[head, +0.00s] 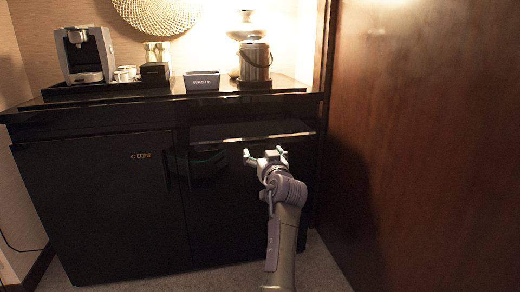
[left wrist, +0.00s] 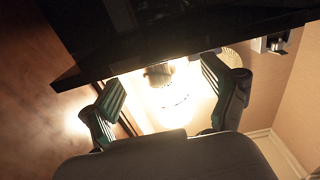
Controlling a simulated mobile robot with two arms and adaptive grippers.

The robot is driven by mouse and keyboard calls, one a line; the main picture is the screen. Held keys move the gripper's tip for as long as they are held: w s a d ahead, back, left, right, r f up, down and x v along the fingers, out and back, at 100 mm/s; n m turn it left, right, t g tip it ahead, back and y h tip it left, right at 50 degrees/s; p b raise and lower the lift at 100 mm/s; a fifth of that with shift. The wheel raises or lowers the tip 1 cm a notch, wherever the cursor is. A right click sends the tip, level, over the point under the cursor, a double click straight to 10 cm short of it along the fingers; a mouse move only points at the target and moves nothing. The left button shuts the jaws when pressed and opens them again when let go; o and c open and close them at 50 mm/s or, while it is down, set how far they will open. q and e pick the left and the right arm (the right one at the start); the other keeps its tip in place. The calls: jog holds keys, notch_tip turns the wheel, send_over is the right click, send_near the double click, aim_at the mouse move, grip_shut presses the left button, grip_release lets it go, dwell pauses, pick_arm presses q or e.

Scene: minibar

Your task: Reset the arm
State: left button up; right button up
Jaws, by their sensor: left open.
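My left gripper (head: 265,156) is in the middle right of the head view, in front of the upper part of the black cabinet (head: 100,200). Its two fingers are spread apart with nothing between them. In the left wrist view the open fingers (left wrist: 165,95) also show, spread wide below the dark edge of the counter (left wrist: 200,45). My left arm reaches up from the bottom of the head view. My right gripper is not in view.
A cabinet door reads "CUPS". A brown wooden panel (head: 430,150) stands to the right. Carpet (head: 320,270) shows at the bottom.

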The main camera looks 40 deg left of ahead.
pick_arm(q)
jog(key=shift+v, duration=1.15)
